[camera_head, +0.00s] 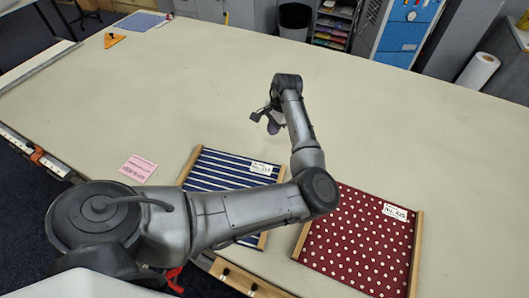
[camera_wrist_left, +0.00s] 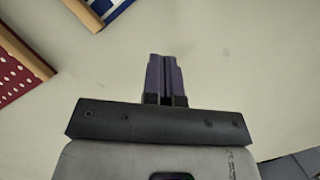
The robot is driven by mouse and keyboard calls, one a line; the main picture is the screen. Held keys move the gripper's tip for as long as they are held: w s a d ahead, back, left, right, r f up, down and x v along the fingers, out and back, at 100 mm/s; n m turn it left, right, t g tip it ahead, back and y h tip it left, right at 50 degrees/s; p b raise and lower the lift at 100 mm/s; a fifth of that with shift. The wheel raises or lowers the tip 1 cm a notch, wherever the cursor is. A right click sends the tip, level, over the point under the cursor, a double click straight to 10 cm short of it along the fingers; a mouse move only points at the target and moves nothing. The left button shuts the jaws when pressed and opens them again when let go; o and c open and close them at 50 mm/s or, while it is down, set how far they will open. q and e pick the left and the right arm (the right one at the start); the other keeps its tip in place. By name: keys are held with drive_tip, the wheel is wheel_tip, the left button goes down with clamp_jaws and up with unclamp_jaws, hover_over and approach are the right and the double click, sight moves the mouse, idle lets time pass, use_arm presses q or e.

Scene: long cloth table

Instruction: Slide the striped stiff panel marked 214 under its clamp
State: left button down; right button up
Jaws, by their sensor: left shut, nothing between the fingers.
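The striped stiff panel (camera_head: 215,172), dark blue with white stripes and wooden side strips, lies flat on the table. Its white label (camera_head: 262,169) seems to read 214. My left arm covers part of its near side. A corner of the panel (camera_wrist_left: 119,7) shows at the top of the left wrist view. My left gripper (camera_head: 266,122) is above the table beyond the panel, apart from it. Its purple fingers (camera_wrist_left: 165,75) are together and empty. A wooden bar (camera_head: 245,282) with dark knobs sits at the near edge; I cannot tell whether it is the clamp. My right gripper is out of view.
A red dotted panel (camera_head: 360,243) with wooden sides lies to the right, and also shows in the left wrist view (camera_wrist_left: 15,75). A pink card (camera_head: 138,168) lies left of the striped panel. An orange fitting (camera_head: 38,155) is on the left edge.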

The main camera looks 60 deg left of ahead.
sight(256, 158)
use_arm(q)
drive_tip(key=x, duration=0.9)
drive_tip(key=shift+s+f, duration=0.1)
drive_tip(key=shift+f, duration=0.3)
drive_tip(key=s, duration=0.3)
drive_tip(key=shift+s+d, duration=0.1)
drive_tip(key=shift+s, duration=0.4)
